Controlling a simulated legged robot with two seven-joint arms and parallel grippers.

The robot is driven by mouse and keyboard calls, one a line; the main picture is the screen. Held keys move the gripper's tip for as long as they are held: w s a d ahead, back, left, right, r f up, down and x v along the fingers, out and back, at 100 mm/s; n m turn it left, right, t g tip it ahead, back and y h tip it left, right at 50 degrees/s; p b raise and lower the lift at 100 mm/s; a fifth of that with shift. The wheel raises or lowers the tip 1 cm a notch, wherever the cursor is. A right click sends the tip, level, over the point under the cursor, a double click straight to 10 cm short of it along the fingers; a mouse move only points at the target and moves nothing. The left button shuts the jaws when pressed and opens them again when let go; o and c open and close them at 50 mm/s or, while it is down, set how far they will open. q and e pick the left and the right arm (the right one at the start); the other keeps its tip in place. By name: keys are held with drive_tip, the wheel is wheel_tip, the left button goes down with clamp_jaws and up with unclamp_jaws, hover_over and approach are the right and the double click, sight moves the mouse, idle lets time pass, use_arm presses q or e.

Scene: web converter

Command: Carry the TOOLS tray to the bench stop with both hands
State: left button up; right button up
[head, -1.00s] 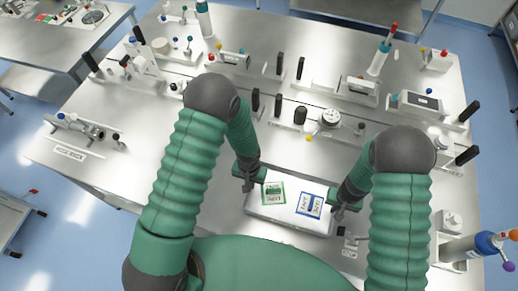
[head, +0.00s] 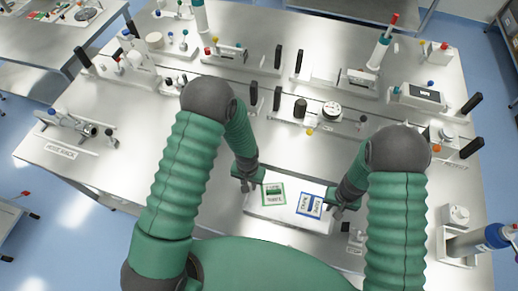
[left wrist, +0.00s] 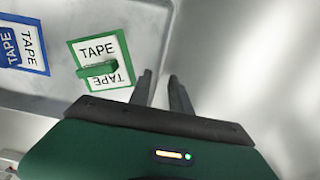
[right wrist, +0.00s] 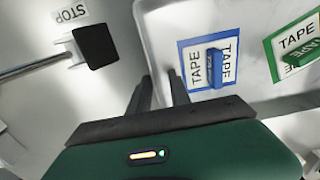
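The white tray (head: 285,224) lies low over the front middle of the steel bench, with a green-framed TAPE label and a blue-framed TAPE label; no TOOLS lettering is legible. My left gripper (head: 248,182) is at its left rim, which runs between the fingers (left wrist: 162,88) in the left wrist view. My right gripper (head: 335,205) is at its right rim, also between the fingers (right wrist: 158,88) in the right wrist view. The bench stop, a dark block (right wrist: 95,47) beside a STOP label, is just beyond the tray's right side. I cannot tell whether the tray touches the bench.
A rail fixture with a round dial (head: 332,109) and several posts stands behind the tray. A cylinder fixture (head: 475,240) stands at the right front. A small fixture (head: 70,125) is at the far left. The bench left of my left arm is mostly clear.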

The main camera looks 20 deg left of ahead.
use_arm(q)
drive_tip(key=shift+a, duration=0.1)
use_arm(e)
drive_tip(key=shift+a, duration=0.15)
drive_tip(key=shift+w, duration=0.1)
use_arm(q)
drive_tip(key=shift+w+r, duration=0.1)
drive_tip(key=shift+r, duration=0.1)
use_arm(e)
drive_tip(key=shift+d, duration=0.25)
drive_tip(key=shift+a, duration=0.1)
drive_tip(key=shift+r, duration=0.35)
use_arm(q)
wheel_tip(320, 180, up, 11)
drive_tip(key=shift+r, duration=0.15)
use_arm(e)
wheel_tip(320, 180, up, 11)
use_arm(q)
drive_tip(key=shift+w+a, duration=0.1)
use_arm(e)
drive_tip(key=shift+r, duration=0.1)
